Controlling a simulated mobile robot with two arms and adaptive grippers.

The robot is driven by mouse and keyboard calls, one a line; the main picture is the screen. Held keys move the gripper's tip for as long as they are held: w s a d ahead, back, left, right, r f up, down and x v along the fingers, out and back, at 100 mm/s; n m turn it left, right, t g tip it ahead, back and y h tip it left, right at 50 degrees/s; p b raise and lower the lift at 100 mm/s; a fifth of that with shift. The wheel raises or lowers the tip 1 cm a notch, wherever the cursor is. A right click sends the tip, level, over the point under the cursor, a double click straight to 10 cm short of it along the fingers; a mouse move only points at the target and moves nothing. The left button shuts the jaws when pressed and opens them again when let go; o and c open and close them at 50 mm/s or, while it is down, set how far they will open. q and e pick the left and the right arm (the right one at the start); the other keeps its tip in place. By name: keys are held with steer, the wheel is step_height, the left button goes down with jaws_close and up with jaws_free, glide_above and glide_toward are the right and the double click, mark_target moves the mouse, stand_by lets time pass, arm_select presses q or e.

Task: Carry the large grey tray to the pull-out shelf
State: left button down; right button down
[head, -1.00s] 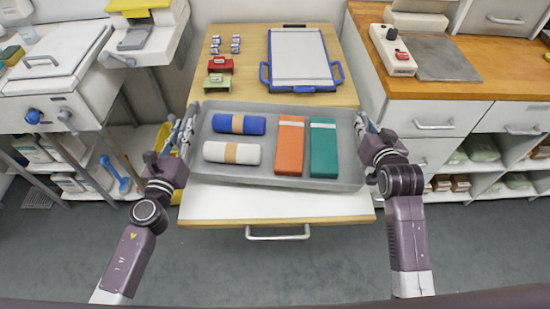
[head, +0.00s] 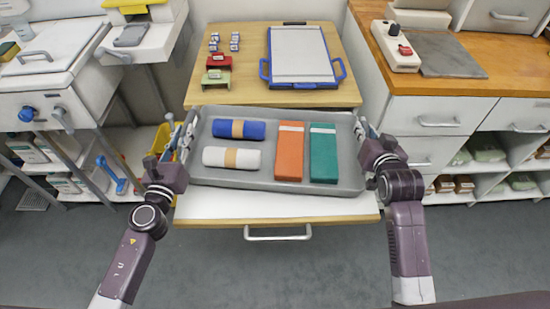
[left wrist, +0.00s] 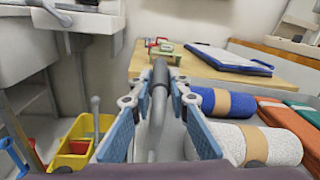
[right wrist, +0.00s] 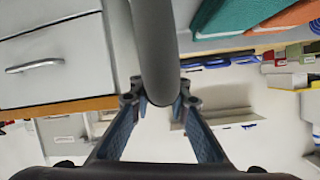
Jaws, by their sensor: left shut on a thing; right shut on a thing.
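The large grey tray (head: 347,150) is level over the pull-out shelf (head: 270,208), whose white front strip shows below it. I cannot tell whether the tray touches the shelf. It carries a blue roll (head: 238,129), a white roll (head: 231,158), an orange folded piece (head: 289,152) and a green one (head: 323,153). My left gripper (head: 184,142) is shut on the tray's left end; the grey bar between its fingers shows in the left wrist view (left wrist: 158,90). My right gripper (head: 365,138) is shut on the right end, with a bar between its fingers in the right wrist view (right wrist: 158,95).
Behind the tray, the wooden top holds a blue-framed board (head: 301,56), a red block (head: 217,63), a green block (head: 215,79) and several small boxes. A drawer cabinet (head: 435,118) stands close on the right. A white unit (head: 45,110) and yellow bin (head: 163,140) are left.

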arm_select(q)
steer(key=shift+f, duration=0.25)
arm_select(e)
steer(key=shift+f, duration=0.3)
arm_select(q)
steer(key=c, duration=1.8)
jaws_free()
steer(key=shift+c, duration=0.2)
arm_select(e)
steer(key=c, duration=1.8)
jaws_free()
steer(key=shift+c, duration=0.2)
steer(key=shift+s, duration=0.15)
arm_select(q)
steer(key=s+a, duration=0.1)
steer(key=s, duration=1.1)
steer(key=shift+a, duration=0.2)
arm_select(e)
steer(key=v, duration=1.1)
steer(key=shift+s+r, duration=0.2)
steer(key=shift+s, duration=0.15)
